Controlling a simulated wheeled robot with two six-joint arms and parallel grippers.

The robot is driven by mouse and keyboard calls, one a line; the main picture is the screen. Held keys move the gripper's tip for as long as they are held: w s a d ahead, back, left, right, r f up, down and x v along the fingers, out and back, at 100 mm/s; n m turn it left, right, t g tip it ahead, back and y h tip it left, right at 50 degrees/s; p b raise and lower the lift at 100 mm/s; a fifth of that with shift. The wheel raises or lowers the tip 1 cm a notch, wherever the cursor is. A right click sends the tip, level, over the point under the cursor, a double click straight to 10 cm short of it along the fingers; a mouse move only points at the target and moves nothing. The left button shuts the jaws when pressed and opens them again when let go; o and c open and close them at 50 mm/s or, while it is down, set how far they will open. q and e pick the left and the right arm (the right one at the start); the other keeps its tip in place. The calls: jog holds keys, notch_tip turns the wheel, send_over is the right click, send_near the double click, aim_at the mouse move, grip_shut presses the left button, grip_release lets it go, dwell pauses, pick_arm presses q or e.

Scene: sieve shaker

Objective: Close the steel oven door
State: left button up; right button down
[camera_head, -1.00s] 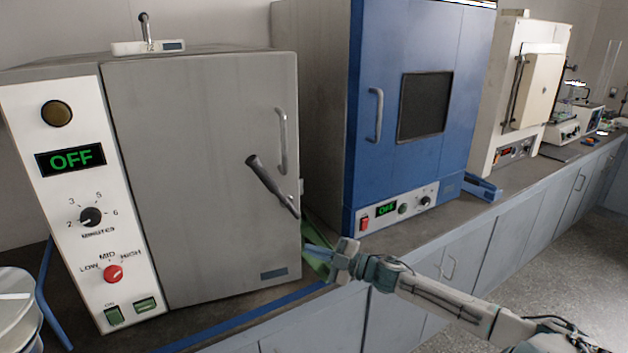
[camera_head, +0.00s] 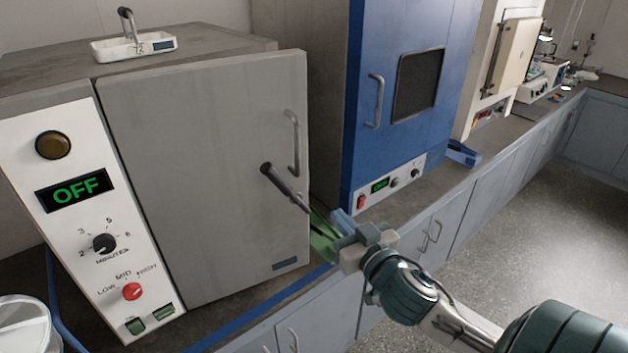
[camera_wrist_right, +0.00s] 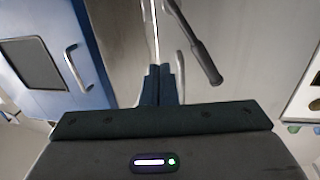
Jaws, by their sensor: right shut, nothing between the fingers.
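The steel oven door (camera_head: 200,170) is the plain grey panel right of the white control panel. Its free right edge stands out past the oven body, so it looks slightly ajar. It carries a bar handle (camera_head: 293,145) and a dark-gripped lever (camera_head: 284,187), which also shows in the right wrist view (camera_wrist_right: 205,62). My right gripper (camera_head: 328,230) is shut and empty, just right of the door's lower free edge. In the right wrist view its fingertips (camera_wrist_right: 157,70) point at a bright narrow edge line. Contact with the door cannot be told. My left gripper is not in view.
A blue oven (camera_head: 400,110) stands close on the right, with a dark window and handle. A white tray-like item (camera_head: 133,46) sits on the steel oven. A white container (camera_head: 22,325) is at lower left. Cabinets (camera_head: 335,310) run below the counter; open floor lies right.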

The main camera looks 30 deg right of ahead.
aim_at(305, 178)
jog(key=w+p, duration=0.1)
jog(key=w, duration=0.3)
jog(key=w+d+p, duration=0.1)
jog(key=w+p, duration=0.1)
jog(key=w, duration=0.2)
jog(key=w+p, duration=0.1)
jog(key=w, duration=0.3)
jog(key=shift+w+d, duration=0.2)
jog(key=shift+w, duration=0.15)
jog(key=shift+w+p, duration=0.3)
jog(key=shift+w, duration=0.05)
